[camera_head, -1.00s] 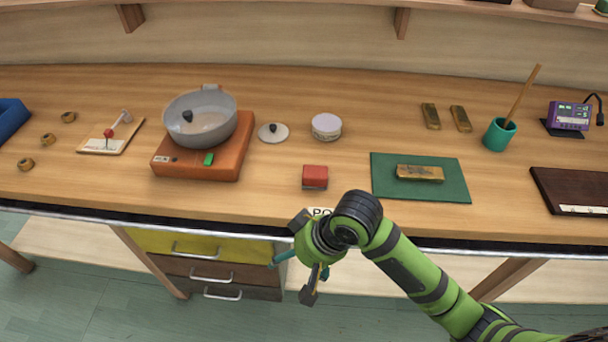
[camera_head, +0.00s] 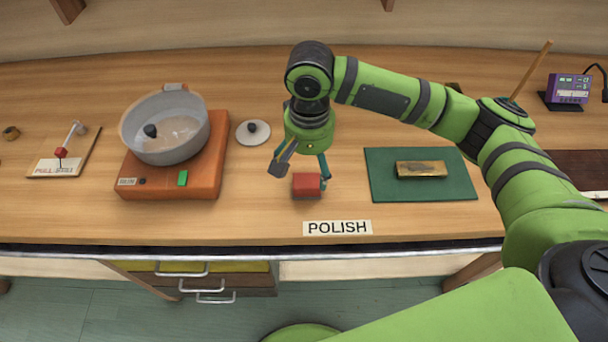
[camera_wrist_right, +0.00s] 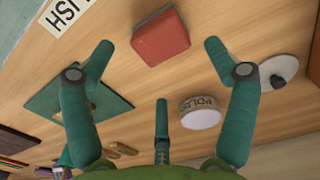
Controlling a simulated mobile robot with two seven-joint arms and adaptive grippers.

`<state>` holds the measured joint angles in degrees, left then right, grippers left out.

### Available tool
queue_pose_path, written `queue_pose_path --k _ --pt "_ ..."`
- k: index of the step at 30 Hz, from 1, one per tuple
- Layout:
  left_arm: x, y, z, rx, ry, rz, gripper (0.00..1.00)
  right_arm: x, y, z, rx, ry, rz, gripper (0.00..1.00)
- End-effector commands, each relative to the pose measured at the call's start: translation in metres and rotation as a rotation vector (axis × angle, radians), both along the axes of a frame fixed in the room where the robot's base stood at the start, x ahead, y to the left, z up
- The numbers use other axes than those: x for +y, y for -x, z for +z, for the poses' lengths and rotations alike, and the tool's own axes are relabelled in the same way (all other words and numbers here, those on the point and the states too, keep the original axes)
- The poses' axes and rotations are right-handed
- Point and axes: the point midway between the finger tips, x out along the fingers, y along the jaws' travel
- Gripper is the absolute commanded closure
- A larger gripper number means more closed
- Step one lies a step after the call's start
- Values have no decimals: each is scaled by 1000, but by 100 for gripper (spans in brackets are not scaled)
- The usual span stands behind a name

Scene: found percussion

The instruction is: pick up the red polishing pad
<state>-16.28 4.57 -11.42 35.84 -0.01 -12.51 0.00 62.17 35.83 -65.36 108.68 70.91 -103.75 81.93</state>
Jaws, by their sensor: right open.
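The red polishing pad (camera_head: 306,185), a small block with a darker base, lies on the bench behind the POLISH label (camera_head: 337,228). My right gripper (camera_head: 298,174) points down above it, fingers spread around the near air. In the right wrist view the pad (camera_wrist_right: 161,38) shows beyond and between the open fingertips (camera_wrist_right: 160,55), with nothing held. Whether any finger touches the pad cannot be told from the head view, but the wrist view shows a gap. My left gripper is not in view.
A grey pan (camera_head: 165,130) sits on an orange hotplate (camera_head: 215,160) to the left, with a lid (camera_head: 253,138) beside it. A green mat (camera_head: 440,183) with a gold bar (camera_head: 420,169) lies right. A round white tin (camera_wrist_right: 200,113) shows in the wrist view.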

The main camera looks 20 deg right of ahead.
Motion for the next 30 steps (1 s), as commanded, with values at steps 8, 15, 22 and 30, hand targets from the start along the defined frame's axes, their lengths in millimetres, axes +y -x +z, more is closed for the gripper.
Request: queue_pose_path --k 8,15,22,30 --pt "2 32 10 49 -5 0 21 3 0 -38 0 1 1 14" --pt "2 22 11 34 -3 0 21 4 0 -55 -3 -1 3 14" --pt "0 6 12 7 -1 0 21 4 0 -55 -3 -1 3 42" --pt "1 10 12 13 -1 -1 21 4 0 -55 -3 0 3 84"
